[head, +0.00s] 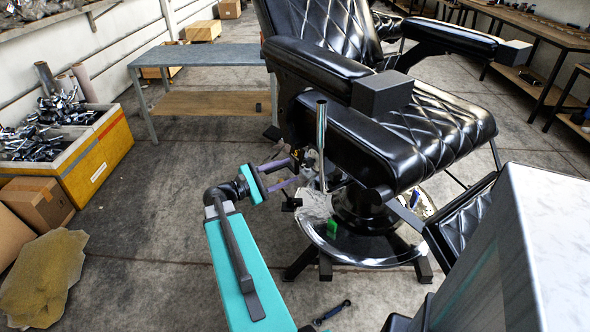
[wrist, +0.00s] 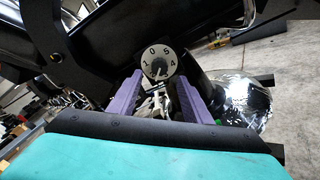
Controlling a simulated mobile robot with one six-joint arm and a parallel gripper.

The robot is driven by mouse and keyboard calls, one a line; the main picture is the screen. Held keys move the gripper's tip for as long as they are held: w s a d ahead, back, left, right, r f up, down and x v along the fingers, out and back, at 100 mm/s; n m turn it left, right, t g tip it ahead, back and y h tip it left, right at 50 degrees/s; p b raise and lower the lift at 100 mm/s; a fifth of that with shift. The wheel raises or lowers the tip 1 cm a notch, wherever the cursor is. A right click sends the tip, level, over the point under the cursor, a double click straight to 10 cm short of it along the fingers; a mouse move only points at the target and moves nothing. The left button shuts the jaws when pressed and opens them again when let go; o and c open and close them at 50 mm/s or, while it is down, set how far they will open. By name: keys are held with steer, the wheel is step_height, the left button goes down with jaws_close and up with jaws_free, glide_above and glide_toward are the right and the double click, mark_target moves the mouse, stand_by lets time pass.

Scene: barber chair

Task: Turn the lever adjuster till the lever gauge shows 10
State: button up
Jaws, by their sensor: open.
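The lever gauge (wrist: 158,63) is a round pale dial with black digits, seen just beyond my fingertips in the wrist view. Its marker is too small to read surely. My gripper (wrist: 160,80) has two purple fingers spread apart, one on each side below the dial. A small metallic part, perhaps the lever adjuster (wrist: 158,97), shows between the fingers; I cannot tell whether they touch it. In the head view, my gripper (head: 283,171) reaches under the black barber chair (head: 345,130), left of an upright chrome lever (head: 321,140). The gauge cannot be made out there.
Crumpled shiny wrapping (head: 316,204) lies by the chair's round chrome base (head: 360,247). A grey table (head: 195,56) stands behind to the left. A yellow crate (head: 98,165) of metal parts stands at the left. A wrench (head: 332,312) lies on the floor.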

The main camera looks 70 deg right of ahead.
steer(key=shift+v, duration=2.2)
